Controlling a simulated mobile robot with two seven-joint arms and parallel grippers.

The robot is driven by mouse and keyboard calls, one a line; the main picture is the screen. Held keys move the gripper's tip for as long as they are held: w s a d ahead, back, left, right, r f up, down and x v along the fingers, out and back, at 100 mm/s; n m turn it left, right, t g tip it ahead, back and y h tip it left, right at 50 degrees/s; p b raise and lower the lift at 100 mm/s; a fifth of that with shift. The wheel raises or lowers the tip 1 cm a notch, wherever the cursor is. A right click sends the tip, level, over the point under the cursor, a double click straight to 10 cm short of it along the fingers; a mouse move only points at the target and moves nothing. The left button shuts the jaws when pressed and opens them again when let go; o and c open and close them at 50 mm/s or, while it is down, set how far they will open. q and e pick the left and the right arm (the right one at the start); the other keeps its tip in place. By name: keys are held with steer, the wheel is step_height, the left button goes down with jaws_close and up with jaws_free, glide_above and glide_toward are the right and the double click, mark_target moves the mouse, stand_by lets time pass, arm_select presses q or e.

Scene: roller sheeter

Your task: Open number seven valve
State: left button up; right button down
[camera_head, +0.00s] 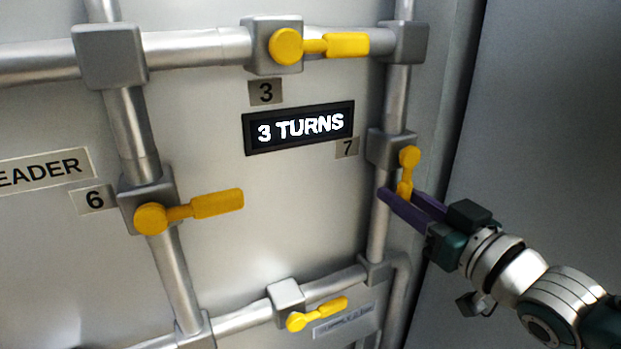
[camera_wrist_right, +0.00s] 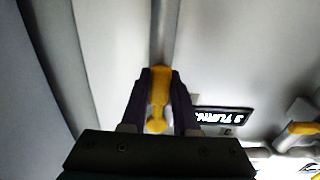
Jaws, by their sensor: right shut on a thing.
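The number seven valve has a yellow handle (camera_head: 408,160) on a grey valve block (camera_head: 386,148) at the right of the pipework, beside the small label "7" (camera_head: 347,147). The handle points down along the vertical pipe. My right gripper (camera_head: 402,196) comes in from the lower right, its purple fingers at the handle's lower end. In the right wrist view the handle (camera_wrist_right: 158,97) sits between the two dark fingers, and the gripper (camera_wrist_right: 159,84) is shut on it. The handle's lower end is partly hidden by a finger in the head view. My left gripper is out of view.
A lit display reading "3 TURNS" (camera_head: 300,127) is left of the valve. Other yellow handles are at valve 3 (camera_head: 287,46), valve 6 (camera_head: 215,204) and the lower pipe (camera_head: 316,313). A dark grey wall (camera_head: 550,120) stands to the right.

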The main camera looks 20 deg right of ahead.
steer(key=c, duration=0.7)
jaws_free()
steer(key=shift+o, duration=0.2)
steer(key=s, duration=1)
steer(key=shift+d, duration=0.3)
steer(key=shift+w, duration=0.1)
